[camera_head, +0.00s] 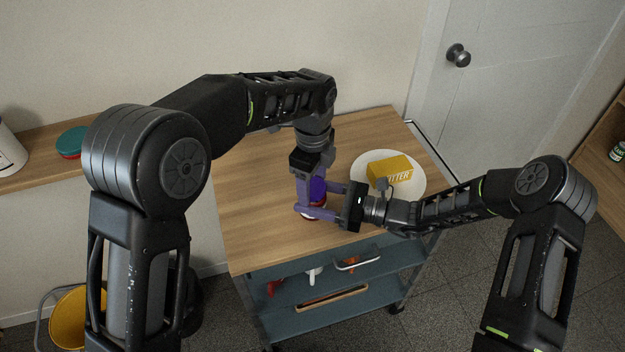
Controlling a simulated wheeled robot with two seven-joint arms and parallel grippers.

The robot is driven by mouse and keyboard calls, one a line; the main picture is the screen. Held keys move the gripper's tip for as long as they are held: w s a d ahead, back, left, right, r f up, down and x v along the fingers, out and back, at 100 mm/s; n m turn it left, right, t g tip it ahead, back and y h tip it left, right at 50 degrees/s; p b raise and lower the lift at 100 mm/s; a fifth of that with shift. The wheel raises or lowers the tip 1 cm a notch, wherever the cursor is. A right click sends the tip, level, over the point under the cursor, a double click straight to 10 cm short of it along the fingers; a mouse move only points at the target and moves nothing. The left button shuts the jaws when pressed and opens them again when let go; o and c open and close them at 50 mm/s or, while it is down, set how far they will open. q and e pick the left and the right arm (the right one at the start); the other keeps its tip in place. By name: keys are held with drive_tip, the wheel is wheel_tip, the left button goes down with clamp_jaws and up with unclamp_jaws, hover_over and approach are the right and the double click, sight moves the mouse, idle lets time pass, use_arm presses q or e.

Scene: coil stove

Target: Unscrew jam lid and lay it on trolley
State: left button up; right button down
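The jam jar (314,217) stands on the wooden trolley top (262,180), mostly hidden by my grippers; a bit of red shows low down. A bright violet part (318,187), seemingly the lid, shows above it between the fingers. My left gripper (312,190) points down from above with its purple fingers around the top of the jar; I cannot tell whether they press on the lid. My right gripper (322,200) reaches in level from the right, its purple fingers on either side of the jar, seemingly shut on it.
A white plate (412,166) with a yellow butter block (389,171) lies right of the jar, close behind my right wrist. The trolley's left part is clear. Lower shelves (290,290) hold small items. A wall shelf (40,150) and yellow bucket (68,315) are at left.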

use_arm(q)
drive_tip(key=c, duration=1.2)
drive_tip(key=n, duration=1)
drive_tip(key=shift+n, duration=1.5)
drive_tip(key=n, duration=0.2)
drive_tip(key=shift+n, duration=0.3)
drive_tip(key=n, duration=1)
drive_tip(key=shift+r, duration=0.1)
drive_tip(key=n, duration=0.3)
